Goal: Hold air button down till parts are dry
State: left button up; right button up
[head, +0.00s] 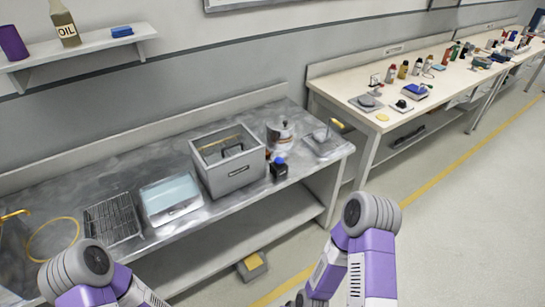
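No part that I can be sure is the air button shows. A small dark block with a blue top (279,167) stands on the metal bench, just right of a grey box with a top handle (228,160); I cannot tell whether it is the button. No loose parts can be made out; the box's inside is mostly hidden, and the wire basket (112,219) looks empty. Both my arms show only purple and grey links at the bottom of the view. Neither gripper is in view.
The metal bench (165,152) also holds a pale blue-lidded tray (171,198), a metal pot (281,136), a yellow-handled device (323,141) and a yellow hose loop (52,239). A cluttered second bench (345,87) stands at right. Floor (455,215) at right is clear.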

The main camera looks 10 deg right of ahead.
aim_at(278, 160)
jog(key=z, duration=1.7)
jog(key=i, duration=1.4)
jog(key=u, duration=2.8)
